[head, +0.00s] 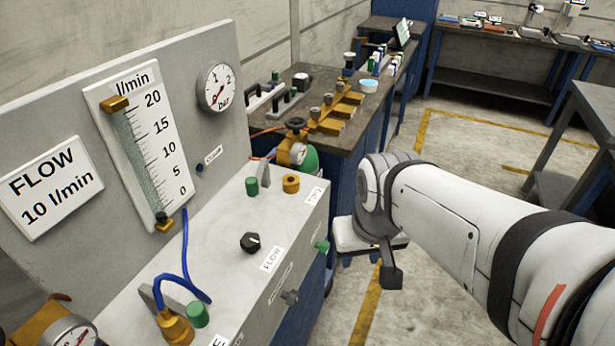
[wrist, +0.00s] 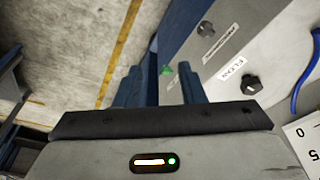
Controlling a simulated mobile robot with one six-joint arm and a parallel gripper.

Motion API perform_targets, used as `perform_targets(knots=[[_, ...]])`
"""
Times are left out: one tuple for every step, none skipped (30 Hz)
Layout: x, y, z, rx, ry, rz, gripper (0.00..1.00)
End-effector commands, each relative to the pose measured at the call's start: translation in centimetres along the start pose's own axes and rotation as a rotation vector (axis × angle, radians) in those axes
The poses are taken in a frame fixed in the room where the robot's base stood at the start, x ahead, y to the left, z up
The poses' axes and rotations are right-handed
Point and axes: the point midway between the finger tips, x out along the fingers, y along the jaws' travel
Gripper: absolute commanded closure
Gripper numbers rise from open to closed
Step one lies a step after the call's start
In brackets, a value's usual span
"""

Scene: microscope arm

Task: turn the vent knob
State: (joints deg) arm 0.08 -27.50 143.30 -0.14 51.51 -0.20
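No label clearly reads "vent" in either view, so I cannot tell which knob is the vent knob. A small green knob (head: 322,247) sticks out of the bench panel's front face near its right end; it also shows in the wrist view (wrist: 167,70). A grey knob (head: 290,297) is on the same face beside a label too small to read. A black knob (head: 250,243) on the top surface is labelled FLOW; it shows in the wrist view (wrist: 251,84). My gripper (wrist: 162,84) is open and empty, its fingers spread with the green knob in line between them.
A flow gauge (head: 145,150) and dial (head: 217,88) stand on the upright board. A blue hose (head: 185,255) loops over the panel top. A workbench (head: 330,135) with bottles and valves stands behind.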

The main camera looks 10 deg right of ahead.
Motion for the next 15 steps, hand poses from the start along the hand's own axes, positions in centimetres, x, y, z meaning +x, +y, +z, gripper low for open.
perform_targets(knots=[[0.0, 0.0, 0.0, 0.000, 0.000, 0.000, 0.64], [0.0, 0.0, 0.0, 0.000, 0.000, 0.000, 0.64], [0.0, 0.0, 0.0, 0.000, 0.000, 0.000, 0.64], [0.0, 0.0, 0.0, 0.000, 0.000, 0.000, 0.64], [0.0, 0.0, 0.0, 0.000, 0.000, 0.000, 0.64], [0.0, 0.0, 0.0, 0.000, 0.000, 0.000, 0.61], [0.1, 0.0, 0.0, 0.001, -0.001, -0.001, 0.59], [0.2, 0.0, 0.0, 0.003, -0.005, -0.003, 0.56], [0.5, -0.1, 0.1, 0.009, -0.014, -0.009, 0.53], [0.8, -0.1, 0.1, 0.016, -0.024, -0.016, 0.51], [1.3, -0.2, 0.2, 0.025, -0.038, -0.026, 0.48], [2.0, -0.1, 0.3, 0.039, -0.064, -0.045, 0.45], [2.7, 0.2, 0.4, 0.050, -0.085, -0.063, 0.43], [3.5, 0.1, 0.5, 0.069, -0.111, -0.083, 0.43], [4.6, -0.1, 0.6, 0.097, -0.150, -0.116, 0.43]])
